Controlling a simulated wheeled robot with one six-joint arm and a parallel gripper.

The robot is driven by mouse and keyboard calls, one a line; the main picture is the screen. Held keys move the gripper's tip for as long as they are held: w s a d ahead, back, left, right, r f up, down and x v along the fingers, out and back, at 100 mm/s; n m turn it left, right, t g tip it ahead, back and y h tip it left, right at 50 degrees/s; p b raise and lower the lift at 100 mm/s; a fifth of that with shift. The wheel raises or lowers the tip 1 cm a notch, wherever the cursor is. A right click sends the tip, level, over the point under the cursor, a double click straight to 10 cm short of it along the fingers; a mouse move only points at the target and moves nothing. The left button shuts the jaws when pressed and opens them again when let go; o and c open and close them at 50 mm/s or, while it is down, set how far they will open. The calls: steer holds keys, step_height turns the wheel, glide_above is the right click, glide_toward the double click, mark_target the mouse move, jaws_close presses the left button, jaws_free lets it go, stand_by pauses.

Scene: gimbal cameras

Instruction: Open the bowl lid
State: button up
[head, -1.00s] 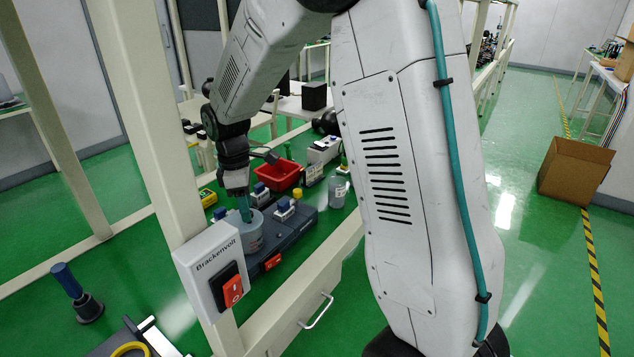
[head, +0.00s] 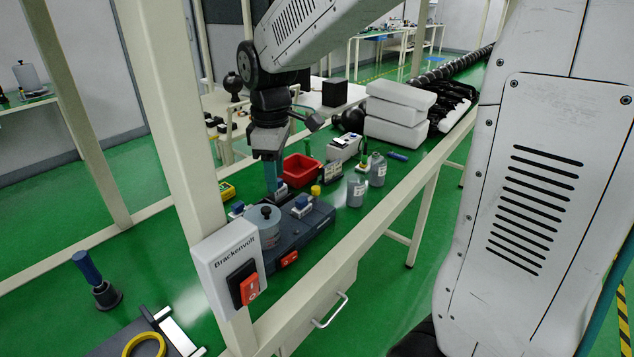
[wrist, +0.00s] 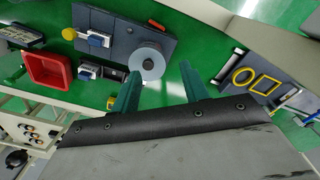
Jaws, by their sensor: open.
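The bowl (head: 268,234) is a round, pale grey-blue container on a dark grey device base (head: 310,226). Its flat grey lid (head: 257,219) with a small dark knob sits on top. My gripper (head: 273,188) has teal fingers pointing down, above and slightly behind the bowl in the head view. In the wrist view my gripper (wrist: 158,84) has its two fingers spread apart with nothing between them.
A red bin (head: 303,170) and a yellow-capped item (head: 316,190) stand behind the base. Two grey bottles (head: 357,190) stand to the right. A Brackenvolt switch box (head: 229,268) on a post is in front. A blue-handled tool (head: 94,280) stands at left on green surface.

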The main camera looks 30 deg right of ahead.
steer(key=s+r+m, duration=0.2)
steer(key=s, duration=0.4)
steer(key=s+d+r+m, duration=0.1)
steer(key=s+r+m, duration=0.1)
steer(key=s, duration=0.5)
steer(key=shift+s+d+m+t, duration=0.25)
steer(key=shift+s+m+t, duration=0.05)
steer(key=shift+m, duration=0.5)
